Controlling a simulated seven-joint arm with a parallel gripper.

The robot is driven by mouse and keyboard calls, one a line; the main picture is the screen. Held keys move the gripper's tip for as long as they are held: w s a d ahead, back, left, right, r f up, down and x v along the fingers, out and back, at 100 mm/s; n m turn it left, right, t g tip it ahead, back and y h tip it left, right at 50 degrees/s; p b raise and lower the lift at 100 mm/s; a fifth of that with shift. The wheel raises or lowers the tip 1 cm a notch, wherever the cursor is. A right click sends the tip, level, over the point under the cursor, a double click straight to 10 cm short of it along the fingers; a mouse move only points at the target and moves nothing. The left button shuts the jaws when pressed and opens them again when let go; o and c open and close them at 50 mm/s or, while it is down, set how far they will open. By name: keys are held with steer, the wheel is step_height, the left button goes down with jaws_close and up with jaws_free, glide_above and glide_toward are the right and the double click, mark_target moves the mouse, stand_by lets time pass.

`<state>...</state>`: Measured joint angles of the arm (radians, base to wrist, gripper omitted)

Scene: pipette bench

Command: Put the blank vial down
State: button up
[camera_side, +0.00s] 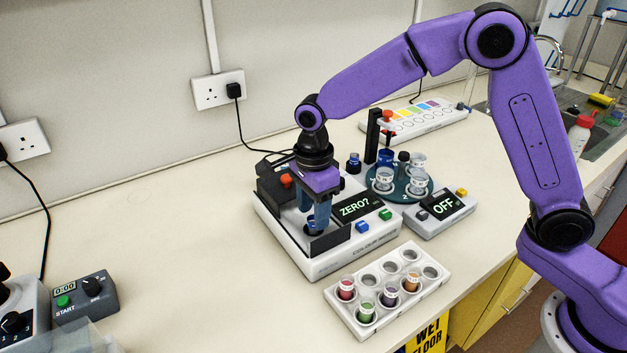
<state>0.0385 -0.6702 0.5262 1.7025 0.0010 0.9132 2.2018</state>
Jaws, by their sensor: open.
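My gripper (314,219) points straight down over the sample well of the white colour meter (326,259), with its fingertips at the well. The jaws are open. A small dark vial-like shape shows low between the fingertips. I take it as the blank vial, but the fingers and the well hide most of it, so I cannot tell how deep it sits. The meter's display (355,208) reads "ZERO?". Its dark lid (273,186) stands behind the gripper.
A white rack (345,318) in front holds several coloured vials and has empty holes. A round carousel (409,190) with cups stands behind right, beside a grey box (440,213) reading "OFF". A timer (86,298) is at far left. The bench left of the meter is clear.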

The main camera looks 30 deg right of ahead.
step_height(320, 180, up, 11)
steer(key=s+d+f+n, duration=0.2)
steer(key=s+d+n, duration=0.4)
steer(key=s+n, duration=0.3)
steer(key=s+d+f+n, duration=0.1)
steer(key=s+d+n, duration=0.4)
steer(key=s+n, duration=0.5)
steer(key=s+d+f+n, duration=0.2)
steer(key=s+d+n, duration=0.4)
steer(key=s+n, duration=0.4)
steer(key=shift+d+f+n, duration=0.3)
steer(key=shift+d+n, duration=0.05)
steer(key=shift+n, duration=0.45)
